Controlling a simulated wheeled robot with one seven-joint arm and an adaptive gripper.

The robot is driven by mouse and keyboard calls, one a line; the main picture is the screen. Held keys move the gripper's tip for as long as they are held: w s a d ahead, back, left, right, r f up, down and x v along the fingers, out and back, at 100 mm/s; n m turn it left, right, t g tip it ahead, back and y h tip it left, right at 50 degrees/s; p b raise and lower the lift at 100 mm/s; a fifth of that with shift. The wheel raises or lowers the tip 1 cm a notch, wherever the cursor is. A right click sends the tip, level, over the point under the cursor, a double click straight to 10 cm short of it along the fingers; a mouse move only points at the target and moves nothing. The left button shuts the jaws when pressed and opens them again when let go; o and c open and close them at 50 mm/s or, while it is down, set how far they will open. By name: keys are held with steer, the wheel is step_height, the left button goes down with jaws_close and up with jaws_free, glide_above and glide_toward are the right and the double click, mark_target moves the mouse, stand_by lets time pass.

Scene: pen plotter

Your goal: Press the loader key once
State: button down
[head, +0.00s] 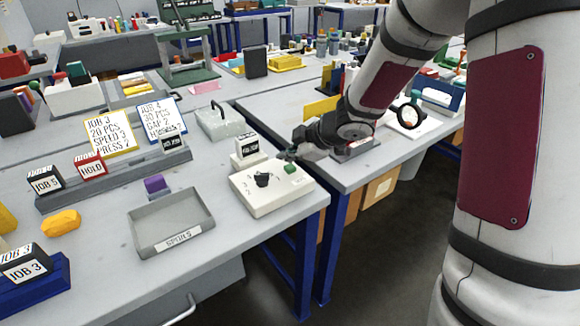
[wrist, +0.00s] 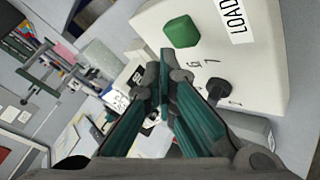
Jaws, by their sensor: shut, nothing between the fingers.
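The loader is a white box (head: 272,202) at the front right corner of the left table. Its green key (head: 291,168) and black knob (head: 262,179) sit on its sloped top. My gripper (head: 291,154) is shut and empty, close to the key at the box's right rear; the head view does not clearly show the gap. In the wrist view, the green key (wrist: 181,32) lies just beyond the fingertips (wrist: 165,62), apart from them in the picture. The knob (wrist: 218,90) is to their right, and the LOAD label (wrist: 238,15) is partly cut off.
A grey tray (head: 143,243) marked SPOILS stands left of the loader. A dark rack (head: 70,203) holds several labelled blocks, with job cards (head: 108,134) behind it. A pale box with a handle (head: 222,123) stands behind the loader. My arm reaches over the right table.

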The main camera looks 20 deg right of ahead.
mark_target(288, 168)
steer(key=shift+f, duration=0.1)
stand_by(0.7)
steer(key=shift+f, duration=0.35)
steer(key=shift+f+b, duration=0.5)
steer(key=shift+b, duration=0.1)
stand_by(0.7)
stand_by(0.3)
steer(key=shift+r+p, duration=0.95)
steer(key=shift+p, duration=0.3)
steer(key=shift+r, duration=0.15)
step_height(288, 168, up, 5)
steer(key=p, duration=0.6)
